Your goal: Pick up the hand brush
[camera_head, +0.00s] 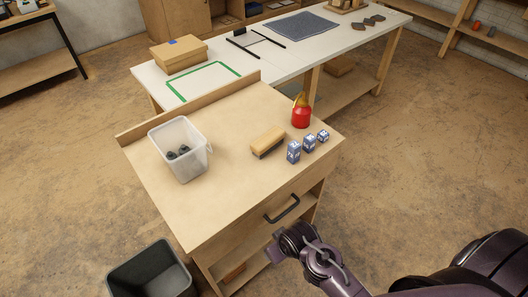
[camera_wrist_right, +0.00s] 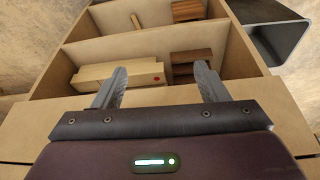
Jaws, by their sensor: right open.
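The hand brush (camera_head: 268,139) has a light wooden back and dark bristles below. It lies on the wooden cabinet top (camera_head: 225,205), right of its middle. My right gripper (camera_head: 276,251) is in front of the cabinet, below the top and apart from the brush. In the right wrist view its two fingers (camera_wrist_right: 160,82) are spread with nothing held between them, facing the cabinet's open shelves. The brush does not show in that view. My left gripper is not in view.
A clear bin (camera_head: 181,150) with dark pieces stands left of the brush. A drawer handle (camera_head: 281,208) juts from the front. A dark bin (camera_head: 150,270) is on the floor.

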